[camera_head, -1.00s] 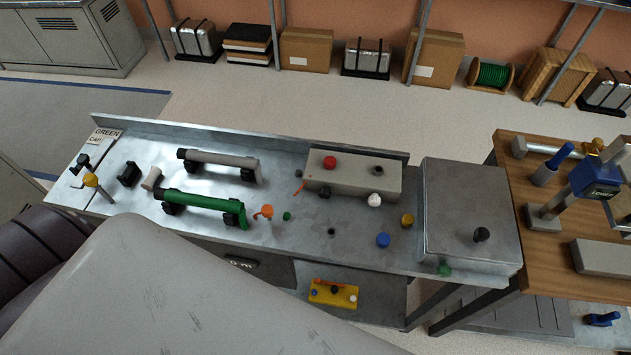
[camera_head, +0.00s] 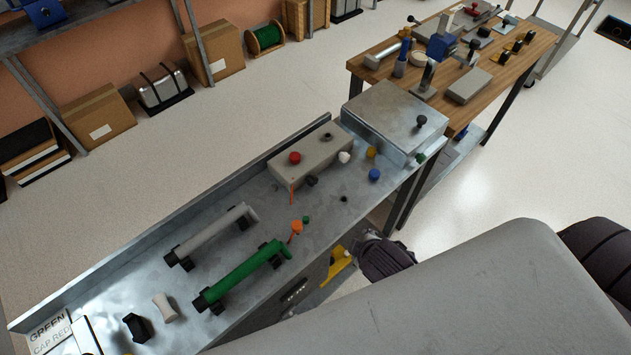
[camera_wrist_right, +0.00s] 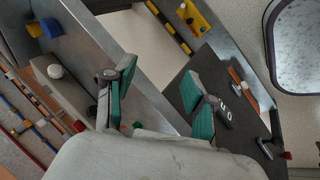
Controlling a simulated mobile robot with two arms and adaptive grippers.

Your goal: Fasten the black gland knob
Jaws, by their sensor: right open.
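Several black knobs show in the head view, and I cannot tell which is the gland knob. One black knob (camera_head: 422,120) stands on the metal box at the bench's far right end. Another (camera_head: 327,137) sits on top of the grey block, a third (camera_head: 312,180) is at the block's front face, and a small black piece (camera_head: 344,198) lies on the bench top. My right gripper (camera_wrist_right: 157,72) is open in the right wrist view, its teal-padded fingers apart with nothing between them, over the bench's front edge. My left gripper is in neither view.
The grey block (camera_head: 320,158) carries a red knob (camera_head: 295,158); white, yellow and blue knobs are nearby. A grey tube (camera_head: 212,237) and a green tube (camera_head: 243,274) rest on the bench. A wooden table (camera_head: 500,75) with tools adjoins beyond the metal box (camera_head: 390,115).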

